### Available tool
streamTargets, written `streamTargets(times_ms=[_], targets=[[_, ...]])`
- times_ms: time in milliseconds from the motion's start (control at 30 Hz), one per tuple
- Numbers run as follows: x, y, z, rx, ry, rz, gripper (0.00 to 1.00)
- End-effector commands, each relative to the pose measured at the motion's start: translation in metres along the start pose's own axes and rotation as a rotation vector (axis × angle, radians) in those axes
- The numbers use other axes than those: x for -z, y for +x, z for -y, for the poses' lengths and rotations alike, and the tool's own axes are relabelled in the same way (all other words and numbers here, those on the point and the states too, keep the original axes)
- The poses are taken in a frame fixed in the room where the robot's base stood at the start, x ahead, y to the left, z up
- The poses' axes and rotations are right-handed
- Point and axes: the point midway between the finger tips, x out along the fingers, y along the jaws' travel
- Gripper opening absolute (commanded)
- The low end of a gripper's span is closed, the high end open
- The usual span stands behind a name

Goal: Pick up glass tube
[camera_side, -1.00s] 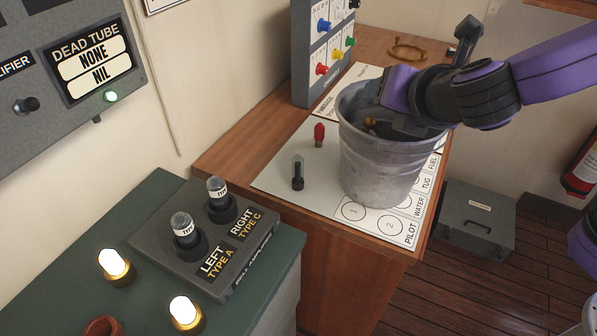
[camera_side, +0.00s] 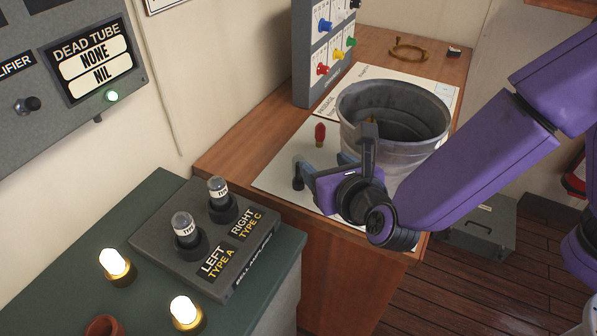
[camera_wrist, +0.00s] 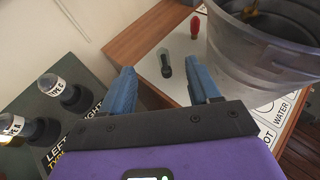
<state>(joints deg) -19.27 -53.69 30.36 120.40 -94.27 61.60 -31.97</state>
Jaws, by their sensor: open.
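A small glass tube (camera_side: 297,183) with a black base stands upright on the pale mat on the wooden desk. In the side view my gripper partly overlaps it. In the wrist view the tube (camera_wrist: 165,66) shows beyond and between my fingers, with nothing touching it that I can see. My gripper (camera_side: 325,170) is open and empty, low in front of the bucket; its blue fingers (camera_wrist: 162,78) show in the wrist view. Two more glass tubes, left type A (camera_side: 184,228) and right type C (camera_side: 218,192), sit in the grey amplifier box.
A grey metal bucket (camera_side: 392,108) stands on the mat, close behind my gripper. A red pawn-like piece (camera_side: 320,134) stands near the tube. The amplifier box (camera_side: 247,262) and lit lamps (camera_side: 114,263) are on the green cabinet to the left. A switch panel (camera_side: 316,50) stands behind.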

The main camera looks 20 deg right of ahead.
Motion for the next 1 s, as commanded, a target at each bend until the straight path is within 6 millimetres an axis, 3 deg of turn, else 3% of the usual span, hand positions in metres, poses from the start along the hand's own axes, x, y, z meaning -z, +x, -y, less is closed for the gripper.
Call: streamTargets(times_ms=[100, 300, 467, 1000], targets=[[0.031, 0.012, 0.001, 0.003, -0.007, -0.002, 0.61], [0.053, 0.023, 0.000, 0.001, 0.001, 0.000, 0.61], [0.055, 0.038, 0.001, 0.003, 0.004, 0.000, 0.61], [0.055, 0.133, 0.000, 0.002, 0.003, -0.001, 0.61]])
